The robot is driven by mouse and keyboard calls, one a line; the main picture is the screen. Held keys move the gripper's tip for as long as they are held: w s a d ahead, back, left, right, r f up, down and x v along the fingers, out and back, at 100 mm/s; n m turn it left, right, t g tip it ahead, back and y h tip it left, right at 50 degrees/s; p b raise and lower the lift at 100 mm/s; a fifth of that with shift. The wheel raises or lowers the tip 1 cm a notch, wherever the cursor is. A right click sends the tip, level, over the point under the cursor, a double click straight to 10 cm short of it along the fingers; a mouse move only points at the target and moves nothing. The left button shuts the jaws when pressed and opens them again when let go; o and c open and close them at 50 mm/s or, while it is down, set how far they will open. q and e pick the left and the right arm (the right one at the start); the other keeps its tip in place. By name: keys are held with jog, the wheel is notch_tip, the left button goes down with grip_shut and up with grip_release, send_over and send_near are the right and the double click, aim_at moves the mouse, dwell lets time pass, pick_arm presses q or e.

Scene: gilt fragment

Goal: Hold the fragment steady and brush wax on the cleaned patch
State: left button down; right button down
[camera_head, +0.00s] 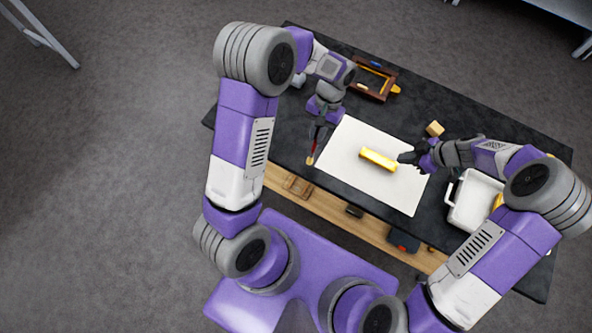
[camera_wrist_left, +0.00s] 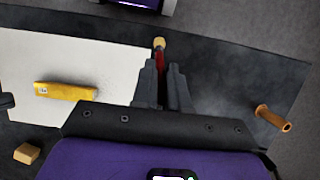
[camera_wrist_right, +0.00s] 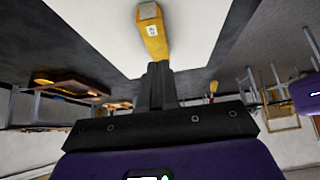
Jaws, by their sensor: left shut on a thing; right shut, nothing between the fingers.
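The gilt fragment (camera_head: 378,158) is a yellow bar lying on a white sheet (camera_head: 400,191); it also shows in the left wrist view (camera_wrist_left: 65,91) and the right wrist view (camera_wrist_right: 152,36). A small pale marking is on its end; I cannot make out a cleaned patch. My left gripper (camera_head: 318,128) is shut on a brush with a red handle (camera_wrist_left: 159,58) and pale tip (camera_head: 310,160), left of the sheet and apart from the fragment. My right gripper (camera_head: 408,157) is shut and empty at the fragment's right end; whether it touches is unclear.
A brown wooden frame (camera_head: 374,79) lies at the back of the dark table. A small wooden block (camera_head: 435,128) sits behind my right gripper. A white tray (camera_head: 472,207) stands at the right. An orange-brown handle-like piece (camera_wrist_left: 272,118) shows in the left wrist view.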

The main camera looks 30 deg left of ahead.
aim_at(314, 147)
pick_arm(q)
jog(key=shift+s, duration=0.3)
jog(key=shift+f+b, duration=0.6)
jog(key=shift+b, duration=0.15)
pick_arm(e)
jog(key=shift+s+f, duration=0.15)
jog(key=shift+f, duration=1)
jog(key=shift+s+f, duration=0.15)
jog(key=shift+f, duration=1)
pick_arm(q)
jog(key=shift+f+b, duration=0.55)
pick_arm(e)
jog(key=shift+f, duration=0.45)
pick_arm(q)
jog(key=shift+f+b, duration=0.55)
jog(key=shift+b, duration=0.05)
pick_arm(e)
jog(key=shift+s+f, duration=0.1)
dwell(3.0)
